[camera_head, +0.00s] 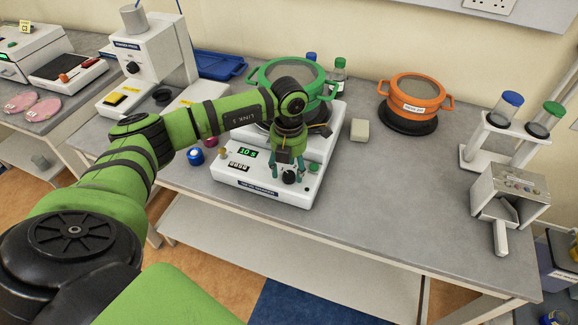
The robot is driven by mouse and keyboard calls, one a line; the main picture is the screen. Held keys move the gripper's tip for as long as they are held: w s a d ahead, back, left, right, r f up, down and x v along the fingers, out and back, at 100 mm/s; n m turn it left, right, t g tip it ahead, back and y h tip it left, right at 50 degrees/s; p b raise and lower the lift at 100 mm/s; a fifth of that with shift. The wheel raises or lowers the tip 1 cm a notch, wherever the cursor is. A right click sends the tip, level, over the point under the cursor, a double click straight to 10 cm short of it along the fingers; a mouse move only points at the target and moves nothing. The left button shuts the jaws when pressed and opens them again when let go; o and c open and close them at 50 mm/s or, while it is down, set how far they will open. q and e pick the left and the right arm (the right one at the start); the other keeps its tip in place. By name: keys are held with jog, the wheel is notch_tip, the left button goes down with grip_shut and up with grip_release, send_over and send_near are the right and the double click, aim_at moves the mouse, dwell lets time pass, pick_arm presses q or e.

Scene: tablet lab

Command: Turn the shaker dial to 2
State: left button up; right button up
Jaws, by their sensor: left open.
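The shaker (252,187) is a white machine on the grey table, with a green lit display (247,153) on its front panel. Its black dial (289,177) is on the right part of the panel, and a green button sits to the right of it. My left gripper (288,174) points down at the dial with its fingers open, one on either side of it. I cannot tell whether the fingers touch the dial. The dial's setting is too small to read. My right gripper is not in view.
A green pot (322,92) stands on the shaker behind my arm. An orange pot (416,97) on a black base, a beige block (360,130) and a white rack (494,141) stand to the right.

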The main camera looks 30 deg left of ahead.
pick_arm(q)
jog(key=shift+d+f, duration=0.1)
jog(key=shift+f, duration=0.7)
jog(key=c, duration=1.1)
jog(key=shift+c, duration=0.2)
jog(key=shift+f+m+b, duration=0.2)
jog(key=shift+m+b, duration=0.5)
jog(key=shift+b, duration=0.15)
jog(key=m+b, duration=0.6)
jog(key=shift+f, duration=0.1)
jog(key=shift+r+m+b, duration=0.2)
jog(key=shift+m+b, duration=1.7)
jog(key=shift+m, duration=0.3)
